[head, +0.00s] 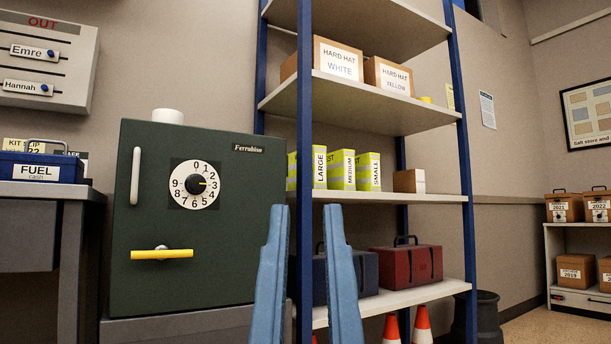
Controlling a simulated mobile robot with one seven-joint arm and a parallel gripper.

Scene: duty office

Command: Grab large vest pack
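The large vest pack (319,168) is a yellow-green box with a white label reading LARGE. It stands upright on the middle shelf (388,197) of the rack, partly hidden behind the blue upright post. To its right stand the matching medium pack (341,170) and small pack (368,172). My gripper (306,212) shows two blue fingers pointing up in the lower middle of the head view. The fingers are apart with nothing between them. They appear in front of and just below the large pack; the distance to it is hard to tell.
A green safe (230,255) with a dial and yellow handle stands left of the rack. Hard hat boxes (338,58) sit on the shelf above. A dark blue case (368,272) and a red case (409,264) sit on the shelf below. A grey bin (487,318) stands at right.

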